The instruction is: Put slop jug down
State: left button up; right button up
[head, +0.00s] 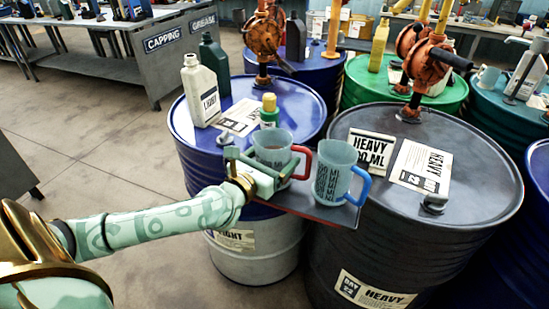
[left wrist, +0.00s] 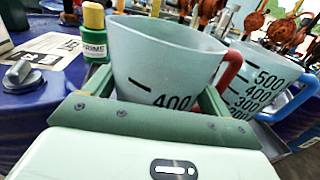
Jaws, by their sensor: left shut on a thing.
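A translucent jug with a red handle (head: 271,143) stands upright at the front edge of the blue drum, over a small dark shelf (head: 312,208). My left gripper (head: 268,166) is shut on this jug, with its green fingers on either side of the body. In the left wrist view the jug (left wrist: 160,62) fills the space between the fingers and shows a 400 mark. Its base is hidden, so I cannot tell whether it touches the shelf. A second jug with a blue handle (head: 333,170) stands on the shelf just right of it. My right gripper is not in view.
A green bottle with a yellow cap (head: 269,113) is close behind the held jug. A white canister (head: 201,90) stands on the blue drum (head: 200,150). The black drum (head: 425,230) at right carries a HEAVY sign (head: 370,149), a sheet and a pump.

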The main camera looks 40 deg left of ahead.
pick_arm(q)
jog(key=shift+f, duration=0.15)
jog(key=o, duration=1.2)
jog(key=shift+r, duration=0.2)
jog(key=s+p, duration=0.1)
jog(key=s, duration=1.1)
jog(key=shift+p, duration=0.35)
jog(key=shift+d, duration=0.1)
